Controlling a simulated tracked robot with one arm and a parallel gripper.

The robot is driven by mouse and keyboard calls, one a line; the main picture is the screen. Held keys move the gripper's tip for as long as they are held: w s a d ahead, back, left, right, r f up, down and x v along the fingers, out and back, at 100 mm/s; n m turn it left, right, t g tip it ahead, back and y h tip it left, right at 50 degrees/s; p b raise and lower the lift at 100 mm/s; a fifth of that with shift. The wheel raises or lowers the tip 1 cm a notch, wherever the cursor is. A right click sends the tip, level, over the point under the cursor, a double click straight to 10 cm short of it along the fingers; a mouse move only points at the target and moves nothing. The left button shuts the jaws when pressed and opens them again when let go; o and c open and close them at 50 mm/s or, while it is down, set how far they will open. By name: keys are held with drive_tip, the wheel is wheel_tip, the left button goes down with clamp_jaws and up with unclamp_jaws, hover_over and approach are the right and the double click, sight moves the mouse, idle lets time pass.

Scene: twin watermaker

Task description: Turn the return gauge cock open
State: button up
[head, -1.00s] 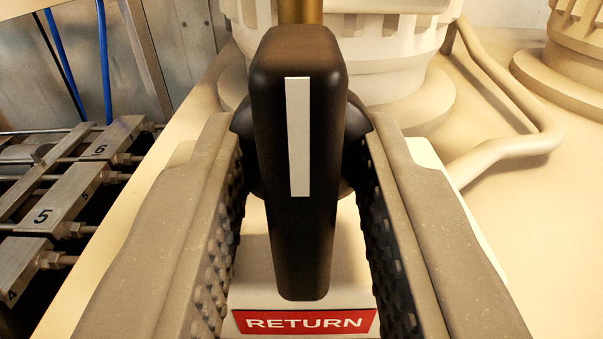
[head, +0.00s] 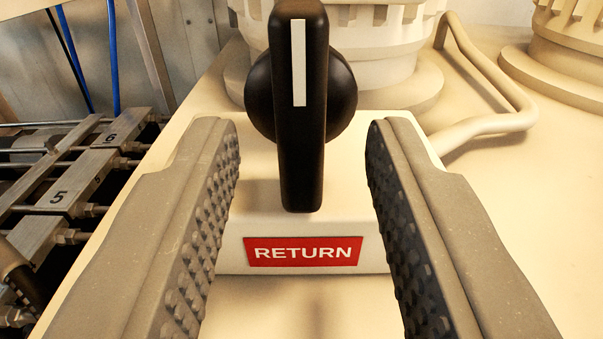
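The return gauge cock has a black handle (head: 302,150) with a white stripe (head: 298,62) on its upper half. The handle stands upright in the picture, its stripe nearly vertical, in front of a round black hub (head: 342,95). A red RETURN label (head: 303,251) is on the cream block (head: 230,232) below it. My gripper (head: 303,140) is open, one ribbed finger on each side of the handle. There are clear gaps between the fingers and the handle, and nothing is held.
A cream ribbed fitting (head: 390,60) stands behind the cock, with a bent cream pipe (head: 490,125) to its right. Numbered metal blocks (head: 60,190) and blue cables (head: 70,60) are at the left. The cream surface at the right is largely clear.

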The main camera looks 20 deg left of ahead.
sight(298, 145)
drive_tip(key=shift+s+d+r, duration=0.15)
drive_tip(key=shift+s, duration=0.55)
drive_tip(key=shift+s+d, duration=0.3)
drive_tip(key=shift+s, duration=0.55)
drive_tip(key=v, duration=0.7)
drive_tip(key=shift+s+d+p, duration=0.15)
drive_tip(key=shift+s+p, duration=0.05)
drive_tip(key=shift+p, duration=0.1)
drive_tip(key=s+d+r+m+h, duration=0.1)
drive_tip(key=s+d, duration=0.4)
drive_tip(key=d, duration=0.5)
drive_tip(key=s+d+r+m+g+h, duration=0.1)
drive_tip(key=s+d+h, duration=0.2)
drive_tip(key=s+d, duration=0.3)
drive_tip(key=s+d+r+m+h, duration=0.1)
drive_tip(key=s+d, duration=0.5)
drive_tip(key=d, duration=1)
drive_tip(key=shift+s+d+r+m+g+h+p, duration=0.2)
drive_tip(key=shift+r+m+g+h+p, duration=0.15)
drive_tip(key=shift+h, duration=0.25)
